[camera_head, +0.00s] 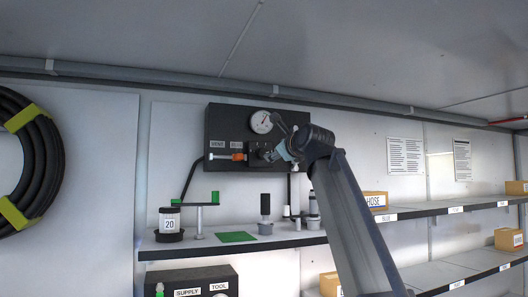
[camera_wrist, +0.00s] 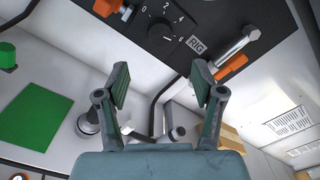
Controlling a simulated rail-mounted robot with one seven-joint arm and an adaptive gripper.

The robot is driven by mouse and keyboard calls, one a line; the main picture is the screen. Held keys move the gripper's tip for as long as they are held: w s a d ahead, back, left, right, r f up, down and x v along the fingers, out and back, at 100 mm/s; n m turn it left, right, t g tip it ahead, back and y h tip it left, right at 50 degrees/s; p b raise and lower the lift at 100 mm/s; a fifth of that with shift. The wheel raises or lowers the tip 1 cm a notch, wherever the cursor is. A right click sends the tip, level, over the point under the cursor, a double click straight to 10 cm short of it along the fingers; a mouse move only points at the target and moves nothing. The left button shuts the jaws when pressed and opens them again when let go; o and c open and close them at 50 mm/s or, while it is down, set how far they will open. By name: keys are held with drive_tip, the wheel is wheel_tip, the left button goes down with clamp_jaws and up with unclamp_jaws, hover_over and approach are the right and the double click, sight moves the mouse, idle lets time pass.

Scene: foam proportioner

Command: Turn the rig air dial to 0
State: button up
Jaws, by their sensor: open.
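The rig air dial (camera_wrist: 160,34) is a round black knob on a black panel in the wrist view, with white numbers 0, 2, 4 and 6 around it and a RIG label (camera_wrist: 195,44) beside it. A pale mark on the knob appears to lie on the side towards 6; its exact reading is hard to tell. My gripper (camera_wrist: 161,84) is open and empty, its two fingers apart below the dial in the picture and not touching it. In the head view my gripper (camera_head: 277,154) is in front of the black panel (camera_head: 222,122) and hides the dial area.
Orange handles (camera_wrist: 231,66) (camera_wrist: 106,6) flank the dial. A gauge (camera_head: 261,122) sits above on the panel. A shelf (camera_head: 190,247) below holds a container marked 20 (camera_head: 170,222), a green mat (camera_head: 237,237) and black-handled fittings (camera_head: 265,207). Boxes stand on shelves at right.

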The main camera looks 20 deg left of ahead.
sight(264, 153)
drive_tip(key=p+x, duration=0.1)
drive_tip(key=x, duration=0.3)
drive_tip(key=p+x, duration=0.2)
drive_tip(key=x, duration=0.3)
drive_tip(key=shift+w+a+r, duration=0.2)
drive_tip(key=shift+p+x, duration=0.5)
drive_tip(key=shift+x, duration=0.4)
drive_tip(key=shift+f, duration=0.2)
drive_tip(key=c, duration=1.1)
